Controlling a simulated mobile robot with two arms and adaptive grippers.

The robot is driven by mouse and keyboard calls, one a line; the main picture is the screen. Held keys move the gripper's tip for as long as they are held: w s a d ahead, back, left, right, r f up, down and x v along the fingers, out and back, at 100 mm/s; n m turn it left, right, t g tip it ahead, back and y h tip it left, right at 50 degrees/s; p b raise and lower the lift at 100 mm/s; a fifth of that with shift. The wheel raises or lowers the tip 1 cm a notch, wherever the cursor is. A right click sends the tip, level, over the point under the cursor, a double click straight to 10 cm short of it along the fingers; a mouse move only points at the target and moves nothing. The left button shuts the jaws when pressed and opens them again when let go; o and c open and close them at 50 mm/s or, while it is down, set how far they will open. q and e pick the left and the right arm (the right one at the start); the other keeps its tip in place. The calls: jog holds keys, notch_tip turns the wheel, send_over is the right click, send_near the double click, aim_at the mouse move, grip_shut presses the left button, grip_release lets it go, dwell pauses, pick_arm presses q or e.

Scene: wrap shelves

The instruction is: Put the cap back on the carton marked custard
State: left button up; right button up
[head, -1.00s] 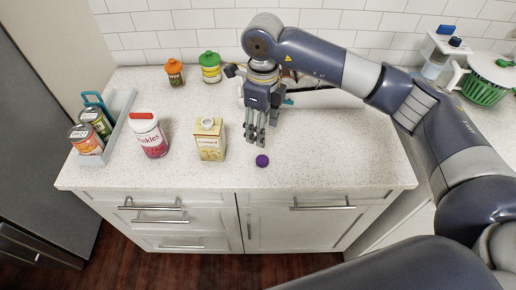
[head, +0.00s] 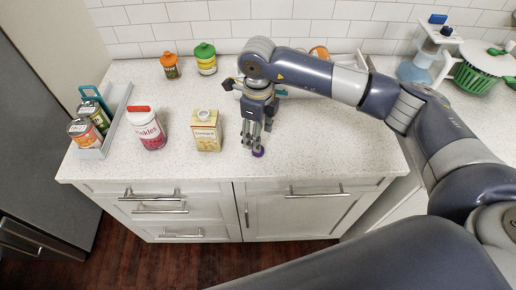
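The custard carton (head: 207,135) stands upright on the counter, pale yellow with a printed front. Its white round spout (head: 204,115) on top is bare. A small purple cap (head: 258,152) lies on the counter to the right of the carton, near the front edge. My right gripper (head: 254,145) points down at the cap, with its fingertips right at it and partly covering it. I cannot tell whether the fingers are closed on the cap. My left gripper is not in view.
A white jar with a red lid (head: 150,131) stands left of the carton. A grey tray (head: 113,113) with cans is at the far left. Two jars, orange-lidded (head: 170,66) and green-lidded (head: 205,60), stand at the back. The counter right of the cap is clear.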

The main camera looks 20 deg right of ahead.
jog(key=f+p, duration=0.3)
jog(key=f, duration=0.1)
jog(key=shift+s, duration=0.35)
jog(key=shift+a+f, duration=0.1)
jog(key=shift+f, duration=0.45)
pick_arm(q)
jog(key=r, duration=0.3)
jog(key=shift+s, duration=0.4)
pick_arm(e)
jog(key=c, duration=0.8)
